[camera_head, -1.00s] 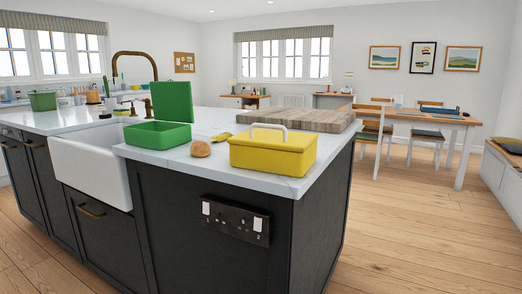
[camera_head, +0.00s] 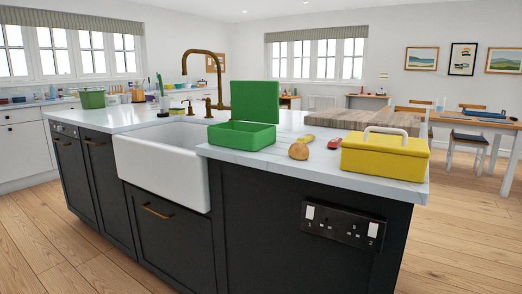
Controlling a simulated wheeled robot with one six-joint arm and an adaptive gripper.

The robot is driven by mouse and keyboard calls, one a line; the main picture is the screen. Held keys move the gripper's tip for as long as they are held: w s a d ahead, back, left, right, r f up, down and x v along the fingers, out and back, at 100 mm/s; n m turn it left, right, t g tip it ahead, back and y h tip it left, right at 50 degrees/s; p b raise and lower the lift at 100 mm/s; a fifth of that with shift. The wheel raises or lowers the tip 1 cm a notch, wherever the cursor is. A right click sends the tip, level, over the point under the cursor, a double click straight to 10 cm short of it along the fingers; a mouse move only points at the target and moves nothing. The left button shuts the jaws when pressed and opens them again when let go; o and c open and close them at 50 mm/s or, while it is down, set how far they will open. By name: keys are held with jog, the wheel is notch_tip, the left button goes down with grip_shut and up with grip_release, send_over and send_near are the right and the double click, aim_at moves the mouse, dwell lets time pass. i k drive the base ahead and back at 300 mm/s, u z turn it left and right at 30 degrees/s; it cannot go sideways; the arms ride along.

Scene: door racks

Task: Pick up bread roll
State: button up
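The bread roll (camera_head: 299,151) is small, round and golden brown. It lies on the white island countertop (camera_head: 225,152), near the front edge. It sits between an open green box (camera_head: 241,136) on its left and a yellow box with a pale handle (camera_head: 385,157) on its right, apart from both. My gripper is not in view.
A red item (camera_head: 334,143) and a small yellowish item (camera_head: 306,138) lie behind the roll. A wooden board (camera_head: 365,121) lies farther back. A white sink (camera_head: 160,165) and brass tap (camera_head: 206,75) are left. Wooden floor in front of the island is clear.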

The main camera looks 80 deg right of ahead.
aim_at(298, 151)
jog(key=i, duration=0.85)
jog(key=z, duration=2.65)
